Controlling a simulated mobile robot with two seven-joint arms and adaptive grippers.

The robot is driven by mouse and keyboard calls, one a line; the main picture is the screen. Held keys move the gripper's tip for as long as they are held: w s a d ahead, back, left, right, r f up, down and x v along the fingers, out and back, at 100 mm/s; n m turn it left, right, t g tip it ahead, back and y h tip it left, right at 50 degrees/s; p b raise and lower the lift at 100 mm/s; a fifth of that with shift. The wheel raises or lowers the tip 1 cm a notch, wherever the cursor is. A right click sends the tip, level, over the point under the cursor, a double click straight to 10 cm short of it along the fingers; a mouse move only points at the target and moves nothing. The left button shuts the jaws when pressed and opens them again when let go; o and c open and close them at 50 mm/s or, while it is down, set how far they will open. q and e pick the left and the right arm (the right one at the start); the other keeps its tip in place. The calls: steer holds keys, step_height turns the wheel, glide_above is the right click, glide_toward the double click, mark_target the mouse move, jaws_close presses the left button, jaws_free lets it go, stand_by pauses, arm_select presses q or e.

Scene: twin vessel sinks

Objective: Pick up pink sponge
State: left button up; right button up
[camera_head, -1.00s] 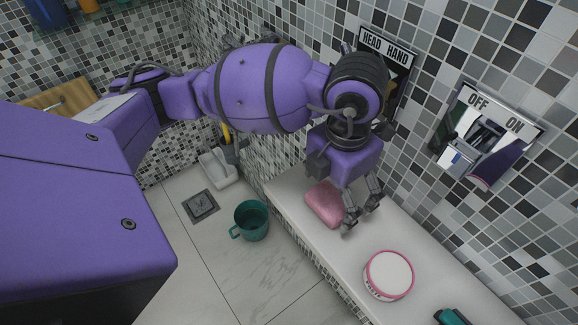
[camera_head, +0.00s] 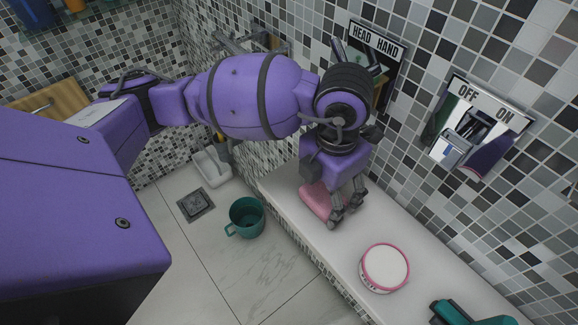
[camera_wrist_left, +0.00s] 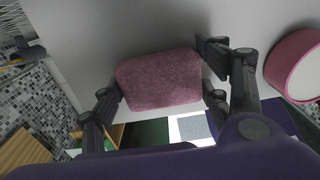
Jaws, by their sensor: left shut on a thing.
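The pink sponge (camera_head: 315,201) is at the white ledge below the tiled wall, partly hidden by my left gripper (camera_head: 346,206). In the left wrist view the sponge (camera_wrist_left: 160,79) lies between the dark fingers, which are shut on it from its two short sides. I cannot tell whether it still touches the ledge. My right gripper is not in view.
A round white tub with a pink rim (camera_head: 384,267) stands on the white ledge (camera_head: 330,240) to the right. A teal object (camera_head: 470,313) is at the bottom right. A teal mug (camera_head: 246,217) stands on the floor below the ledge.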

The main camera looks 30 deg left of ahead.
mark_target(324, 194)
arm_select(q)
steer(key=shift+w+r, duration=0.1)
steer(key=shift+r, duration=0.05)
steer(key=shift+r, duration=0.25)
steer(key=r, duration=0.3)
steer(key=shift+s+r, duration=0.15)
steer(key=shift+s, duration=0.15)
steer(key=s+a+r+p, duration=0.3)
steer(key=s+r+p, duration=0.6)
steer(key=s, duration=0.4)
steer(key=shift+a+p, duration=0.15)
steer(key=shift+p, duration=0.25)
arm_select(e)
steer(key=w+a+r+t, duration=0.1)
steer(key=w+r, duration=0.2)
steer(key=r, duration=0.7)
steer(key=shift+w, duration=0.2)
arm_select(q)
steer(key=shift+s, duration=0.1)
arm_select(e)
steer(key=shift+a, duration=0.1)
